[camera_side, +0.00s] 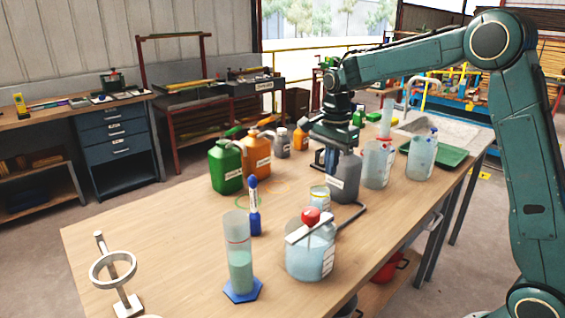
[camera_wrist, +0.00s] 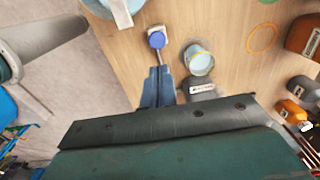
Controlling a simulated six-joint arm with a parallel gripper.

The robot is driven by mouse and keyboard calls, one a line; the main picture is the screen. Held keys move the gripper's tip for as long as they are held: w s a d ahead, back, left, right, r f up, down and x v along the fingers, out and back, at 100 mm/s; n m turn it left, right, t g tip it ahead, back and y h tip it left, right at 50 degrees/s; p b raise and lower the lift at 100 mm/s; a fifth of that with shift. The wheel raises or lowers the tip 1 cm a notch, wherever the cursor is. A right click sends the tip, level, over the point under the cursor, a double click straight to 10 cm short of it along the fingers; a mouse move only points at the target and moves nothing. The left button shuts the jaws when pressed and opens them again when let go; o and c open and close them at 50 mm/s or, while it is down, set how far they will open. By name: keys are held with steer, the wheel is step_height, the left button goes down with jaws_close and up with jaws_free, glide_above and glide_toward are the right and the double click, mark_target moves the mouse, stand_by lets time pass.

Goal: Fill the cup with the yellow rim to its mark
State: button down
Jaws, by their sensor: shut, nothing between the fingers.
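The small clear cup with the yellow rim (camera_side: 319,197) stands on the table just left of the grey labelled bottle (camera_side: 344,182). In the wrist view the cup (camera_wrist: 199,60) shows pale blue inside. Its mark and exact level cannot be made out. My gripper (camera_side: 324,162) is above the table behind the cup, partly hidden by the grey bottle. In the wrist view my gripper (camera_wrist: 158,72) is shut and empty, left of the cup and apart from it.
A red-lidded jar (camera_side: 310,258), a graduated cylinder (camera_side: 240,262), a blue marker-like item (camera_side: 254,208) and a ring stand (camera_side: 115,272) stand in front. Green (camera_side: 225,168) and orange (camera_side: 257,158) canisters stand left. Clear jugs (camera_side: 377,164) and a green tray (camera_side: 440,155) are right.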

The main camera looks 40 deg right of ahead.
steer(key=shift+r, duration=0.9)
steer(key=shift+f, duration=0.1)
step_height(320, 180, down, 14)
steer(key=shift+r, duration=0.1)
stand_by(0.5)
